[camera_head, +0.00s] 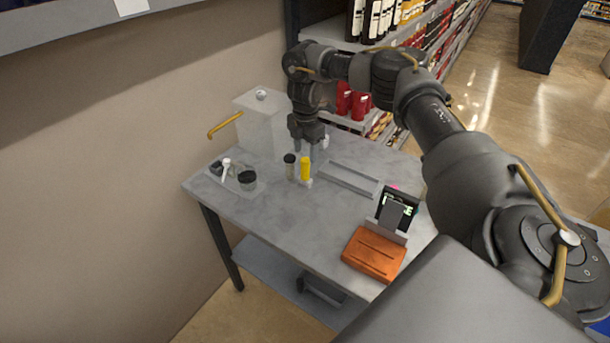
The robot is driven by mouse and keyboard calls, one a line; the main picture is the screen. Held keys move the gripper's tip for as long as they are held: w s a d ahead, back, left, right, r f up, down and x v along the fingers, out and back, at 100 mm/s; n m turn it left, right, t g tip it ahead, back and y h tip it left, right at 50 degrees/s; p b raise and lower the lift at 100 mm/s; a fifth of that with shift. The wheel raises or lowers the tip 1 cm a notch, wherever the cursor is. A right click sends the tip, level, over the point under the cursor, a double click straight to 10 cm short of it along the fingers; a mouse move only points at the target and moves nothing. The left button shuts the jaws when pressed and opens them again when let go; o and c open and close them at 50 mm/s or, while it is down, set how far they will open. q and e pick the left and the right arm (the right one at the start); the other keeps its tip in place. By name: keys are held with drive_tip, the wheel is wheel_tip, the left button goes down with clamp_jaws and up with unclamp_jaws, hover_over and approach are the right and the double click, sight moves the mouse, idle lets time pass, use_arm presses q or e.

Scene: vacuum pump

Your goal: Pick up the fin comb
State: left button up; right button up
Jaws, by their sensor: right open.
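A small upright yellow piece (305,168) stands on the grey table, with a pale base at its foot; I take it as the likely fin comb, but its teeth are too small to make out. My right gripper (311,157) points down directly behind and above it, with its jaws open. The yellow piece partly covers the fingers, and I cannot tell whether they touch it. My left gripper is not in view.
A dark-capped cylinder (290,166) stands just left of the yellow piece. A small tray (238,188) with a black cup is further left. A grey box (262,125) is behind. A shallow grey tray (348,179), display (396,211) and orange block (374,254) lie right. The front-left tabletop is clear.

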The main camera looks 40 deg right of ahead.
sight(306, 159)
drive_tip(key=shift+w+f, duration=0.2)
drive_tip(key=shift+f, duration=0.3)
drive_tip(key=shift+s+a+f+p, duration=0.1)
drive_tip(key=shift+s+f+p, duration=0.15)
drive_tip(key=shift+p, duration=0.1)
wheel_tip(306, 159, down, 4)
drive_tip(key=shift+s+r+p, duration=0.1)
drive_tip(key=shift+r+p, duration=0.05)
drive_tip(key=shift+p, duration=0.65)
drive_tip(key=shift+f, duration=0.45)
drive_tip(key=c, duration=1.1)
drive_tip(key=shift+o, duration=0.2)
drive_tip(key=shift+r, duration=0.1)
